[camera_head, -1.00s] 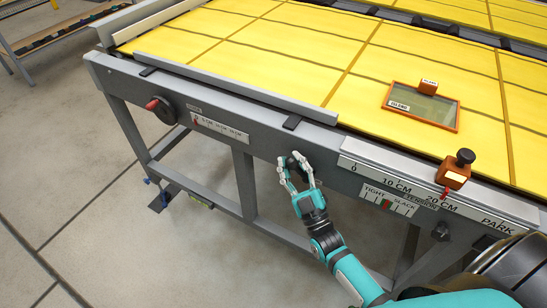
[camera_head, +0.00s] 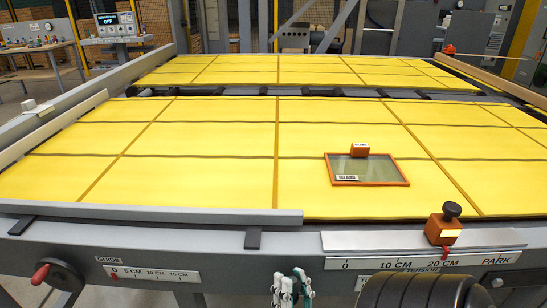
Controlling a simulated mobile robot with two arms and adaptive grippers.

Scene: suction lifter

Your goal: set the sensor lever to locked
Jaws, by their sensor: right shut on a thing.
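An orange block with a black knob (camera_head: 445,226) sits on the scale rail at the table's front edge. Its red pointer is at about the 20 CM mark. I can read no label naming a sensor lever and cannot tell a locked setting. A red-handled dark crank (camera_head: 57,279) is at the lower left, by the GUIDE scale (camera_head: 150,273). My right gripper (camera_head: 290,284) is at the bottom edge, in front of the table frame and left of the orange block. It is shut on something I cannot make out. My left gripper is not in view.
Yellow panels (camera_head: 220,140) cover the table. An orange-framed glass plate (camera_head: 367,170) lies on them. A long grey bar (camera_head: 150,212) runs along the front left edge. A screen reading OFF (camera_head: 116,24) stands at the back left.

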